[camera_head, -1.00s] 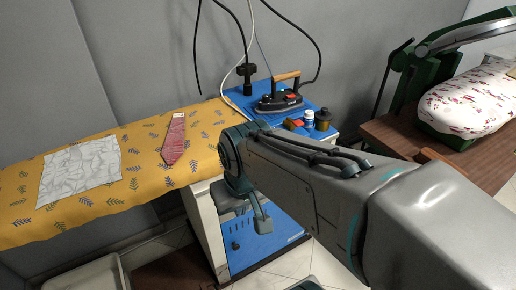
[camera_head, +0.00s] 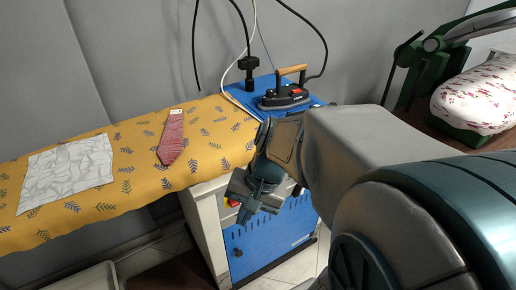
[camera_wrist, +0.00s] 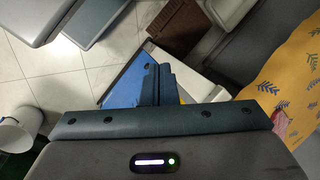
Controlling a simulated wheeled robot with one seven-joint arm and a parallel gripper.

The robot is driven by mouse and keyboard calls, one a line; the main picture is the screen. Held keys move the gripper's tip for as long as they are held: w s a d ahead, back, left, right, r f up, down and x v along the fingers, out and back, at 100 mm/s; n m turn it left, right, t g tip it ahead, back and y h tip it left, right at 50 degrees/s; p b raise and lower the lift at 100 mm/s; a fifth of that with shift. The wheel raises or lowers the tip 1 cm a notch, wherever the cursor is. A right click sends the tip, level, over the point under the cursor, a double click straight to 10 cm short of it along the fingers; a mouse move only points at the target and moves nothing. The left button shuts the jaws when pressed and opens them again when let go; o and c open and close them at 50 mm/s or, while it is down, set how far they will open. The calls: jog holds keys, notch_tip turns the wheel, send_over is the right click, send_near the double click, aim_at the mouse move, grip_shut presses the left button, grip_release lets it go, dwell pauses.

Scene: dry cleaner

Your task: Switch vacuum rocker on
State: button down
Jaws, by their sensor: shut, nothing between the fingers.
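The blue-fronted cabinet (camera_head: 270,240) of the ironing station stands under the board's right end; its blue panel also shows in the wrist view (camera_wrist: 122,84). A small red and yellow control (camera_head: 232,202) shows on its upper front, partly covered by my gripper (camera_head: 246,208). I cannot make out the vacuum rocker; my gripper and arm hide part of the panel. My gripper is shut and empty, pointing down in front of the cabinet's upper front. In the wrist view its fingers (camera_wrist: 158,82) are together over the cabinet; contact cannot be told.
The yellow ironing board (camera_head: 110,195) holds a white cloth (camera_head: 68,172) and a red tie (camera_head: 172,138). An iron (camera_head: 285,95) stands on the blue top behind my arm. A green press (camera_head: 430,70) is at right. A white bin (camera_wrist: 18,135) stands on the tiled floor.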

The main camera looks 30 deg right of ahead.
jog(key=w+d+f+m+t+y+b, duration=0.6)
jog(key=d+f+m+b, duration=0.35)
jog(key=f+m, duration=0.35)
jog(key=d+f+m+t+h+b, duration=0.2)
jog(key=d+m+t, duration=0.1)
jog(key=d+m, duration=0.2)
jog(key=s+d+f+m+t+h+b, duration=0.1)
jog(key=d+f+m+t+h+b, duration=0.1)
jog(key=d+m, duration=0.3)
jog(key=d+f+m+t+h+b, duration=0.2)
jog(key=d+m+t+h+b, duration=0.1)
jog(key=d, duration=0.7)
jog(key=shift+s+d+f+m+t+h, duration=0.3)
jog(key=shift+d+m+t+h, duration=0.1)
jog(key=shift+m+t+h, duration=0.4)
jog(key=w+a+f+b, duration=0.1)
jog(key=w+b, duration=0.2)
jog(key=w, duration=1.1)
jog(key=shift+f+b, duration=0.35)
jog(key=shift+b, duration=0.05)
jog(key=shift+a, duration=0.1)
